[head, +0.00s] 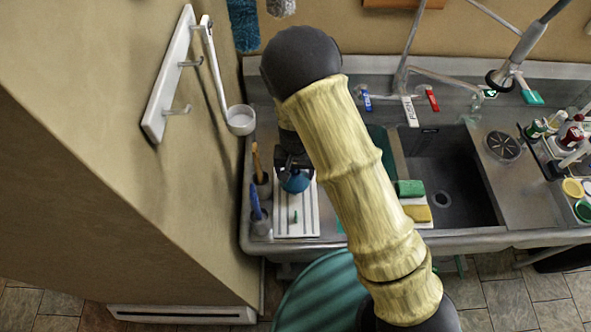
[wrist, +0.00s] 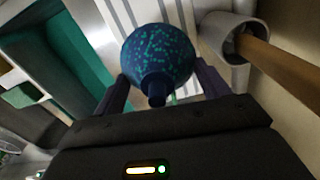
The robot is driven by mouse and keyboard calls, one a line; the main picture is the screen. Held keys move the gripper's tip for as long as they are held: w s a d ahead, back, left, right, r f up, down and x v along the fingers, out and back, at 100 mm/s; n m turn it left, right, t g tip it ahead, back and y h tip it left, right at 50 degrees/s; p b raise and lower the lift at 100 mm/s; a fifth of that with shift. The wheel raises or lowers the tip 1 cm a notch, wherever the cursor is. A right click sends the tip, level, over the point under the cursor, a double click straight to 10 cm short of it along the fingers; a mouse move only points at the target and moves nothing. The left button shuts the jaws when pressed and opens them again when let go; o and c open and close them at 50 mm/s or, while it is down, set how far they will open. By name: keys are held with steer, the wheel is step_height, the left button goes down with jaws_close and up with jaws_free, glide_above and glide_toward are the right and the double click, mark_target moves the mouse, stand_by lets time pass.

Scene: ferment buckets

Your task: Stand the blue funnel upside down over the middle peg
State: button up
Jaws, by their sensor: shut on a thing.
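The blue funnel (head: 295,183) shows below my gripper (head: 292,172) in the head view, over the white ribbed tray (head: 311,222) at the left end of the sink. In the wrist view my fingers are shut on the speckled funnel (wrist: 158,60), one on each side. Its narrow spout points toward my palm and its wide part faces away, toward the tray. A small green peg (head: 296,216) stands on the tray in front of the funnel. The middle peg is not clearly visible, and I cannot tell whether the funnel touches the tray or covers a peg.
Grey holders with brushes (head: 259,200) stand left of the tray, close to the funnel. A ladle (head: 240,119) hangs from a white wall rack. Right of the tray are green and yellow sponges (head: 411,188) and the dark sink basin (head: 455,180).

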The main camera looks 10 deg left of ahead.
mark_target(295, 184)
steer(key=shift+w+d, duration=0.1)
steer(key=shift+w, duration=0.15)
steer(key=shift+s+f+b, duration=0.2)
steer(key=shift+f+b, duration=0.1)
steer(key=shift+f, duration=0.3)
steer(key=shift+f+b, duration=0.7)
steer(key=shift+b, duration=0.1)
steer(key=shift+f+b, duration=1.6)
steer(key=shift+f, duration=0.6)
steer(key=shift+w, duration=0.1)
steer(key=shift+s, duration=0.2)
steer(key=shift+f+b, duration=0.3)
steer(key=shift+f, duration=0.2)
steer(key=o, duration=1.3)
steer(key=shift+c, duration=0.2)
